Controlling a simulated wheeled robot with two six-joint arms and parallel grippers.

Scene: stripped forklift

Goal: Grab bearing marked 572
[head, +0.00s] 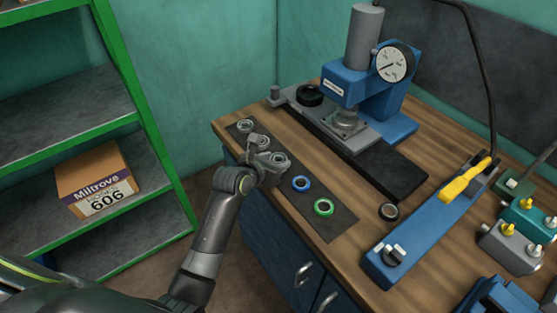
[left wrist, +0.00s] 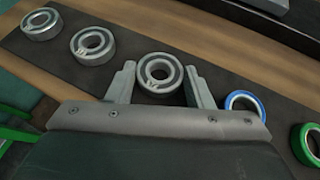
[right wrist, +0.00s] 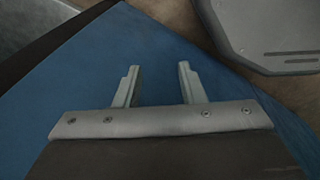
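Three grey metal bearings lie in a row on a dark mat (head: 335,228): an end one (left wrist: 41,23), a middle one (left wrist: 92,45) and a third (left wrist: 160,72). The third one also shows in the head view (head: 280,159). A blue-ringed bearing (head: 301,183) and a green-ringed bearing (head: 323,207) continue the row. The grey bearings carry small marks that I cannot read. My left gripper (head: 268,160) is open, with its fingers on either side of the third grey bearing; contact cannot be told. My right gripper (right wrist: 156,85) is open and empty over a blue surface.
A blue press (head: 365,100) with a gauge stands at the back of the wooden bench. Another dark ring (head: 389,211) lies beside a blue fixture (head: 425,230) with a yellow handle. A green shelf (head: 150,130) at left holds a box marked 606 (head: 97,180).

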